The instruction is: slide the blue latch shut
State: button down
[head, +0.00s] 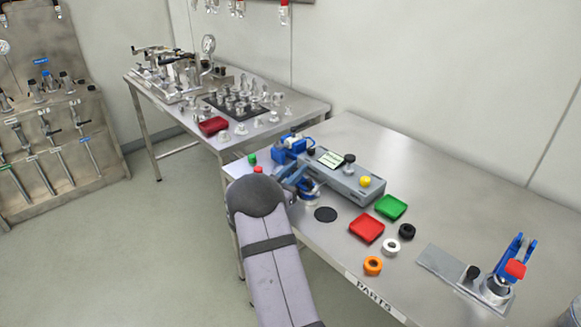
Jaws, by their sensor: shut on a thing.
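A long grey box (352,184) lies on the steel table, with a pale label panel (331,158), a black knob and a yellow button (365,181) on it. My arm reaches up from the bottom of the head view to the box's left end. My gripper (309,149) is small there, shut at that end of the box. Blue parts crowd together at this spot, and the blue latch cannot be clearly told apart from my wrist. The fingertips and how far the latch has slid are too small and covered to tell.
A green tray (391,207), a red tray (367,228) and black, white and orange rings lie right of the box. A blue-levered clamp (515,262) stands at the far right. Green and red knobs (258,169) are left of my wrist. Another table (300,107) stands behind.

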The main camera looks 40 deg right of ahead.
jog(key=shift+s+f, duration=0.15)
jog(key=shift+s, duration=0.1)
jog(key=c, duration=1.8)
grip_release()
jog(key=shift+o, duration=1.1)
jog(key=shift+a, duration=0.6)
jog(key=shift+b+v, duration=0.9)
jog(key=shift+v, duration=2.2)
jog(key=shift+s, duration=0.15)
